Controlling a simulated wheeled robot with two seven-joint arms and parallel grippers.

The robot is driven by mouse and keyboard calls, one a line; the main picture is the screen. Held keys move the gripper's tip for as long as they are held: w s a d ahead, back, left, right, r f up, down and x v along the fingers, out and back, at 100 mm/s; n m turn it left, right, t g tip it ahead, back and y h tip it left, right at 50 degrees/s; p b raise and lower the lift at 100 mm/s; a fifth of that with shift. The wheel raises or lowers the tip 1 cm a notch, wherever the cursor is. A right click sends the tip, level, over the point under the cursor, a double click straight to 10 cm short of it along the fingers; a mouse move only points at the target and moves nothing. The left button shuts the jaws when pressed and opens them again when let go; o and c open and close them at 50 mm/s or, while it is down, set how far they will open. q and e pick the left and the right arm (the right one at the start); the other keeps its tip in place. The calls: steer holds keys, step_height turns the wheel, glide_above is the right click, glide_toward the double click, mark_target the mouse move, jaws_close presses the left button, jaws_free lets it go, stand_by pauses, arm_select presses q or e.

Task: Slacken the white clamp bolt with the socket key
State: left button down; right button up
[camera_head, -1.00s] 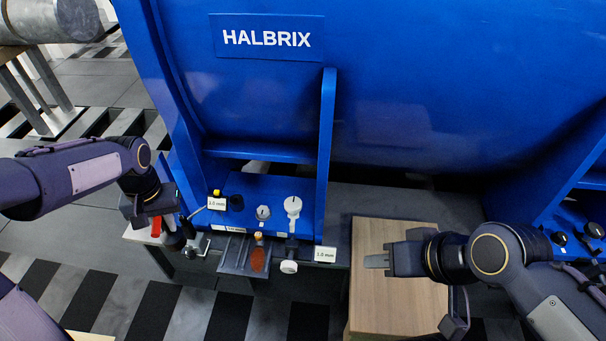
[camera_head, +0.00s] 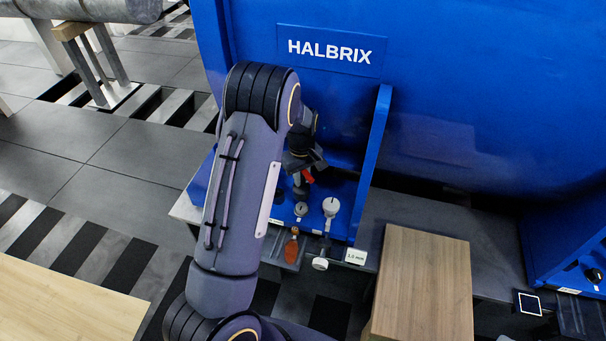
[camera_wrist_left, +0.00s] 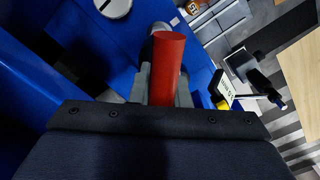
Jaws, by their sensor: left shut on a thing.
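My left gripper (camera_head: 303,165) is shut on the red handle of a tool, the socket key (camera_head: 307,175). The red handle (camera_wrist_left: 166,65) stands between the fingers in the left wrist view. The dark lower part of the key hangs over the blue panel, close to a small pale round fitting (camera_head: 301,210); I cannot tell whether they touch. A larger white round head (camera_head: 331,206), which looks like the white clamp bolt, is just right of it. A white disc with a dark slot (camera_wrist_left: 115,5) shows at the top of the wrist view. My right gripper is out of view.
The blue HALBRIX housing (camera_head: 430,90) rises behind, with a blue rib (camera_head: 372,150) right of the bolts. An orange-brown handle (camera_head: 291,247) and a white knob (camera_head: 320,263) are at the front edge. A wooden block (camera_head: 425,280) stands at right.

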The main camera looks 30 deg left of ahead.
mark_target(301, 187)
arm_select(q)
steer(key=m, duration=0.2)
steer(key=shift+m, duration=0.4)
steer(key=m, duration=0.8)
steer(key=shift+s, duration=0.1)
steer(key=m, duration=0.3)
steer(key=shift+a, duration=0.1)
step_height(301, 187, down, 3)
steer(key=shift+f+m+b, duration=0.2)
steer(key=shift+m+b, duration=0.6)
steer(key=shift+b, duration=0.25)
steer(key=shift+f+b, duration=0.7)
steer(key=shift+f, duration=0.4)
steer(key=shift+f+b, duration=0.9)
steer(key=shift+f, duration=0.5)
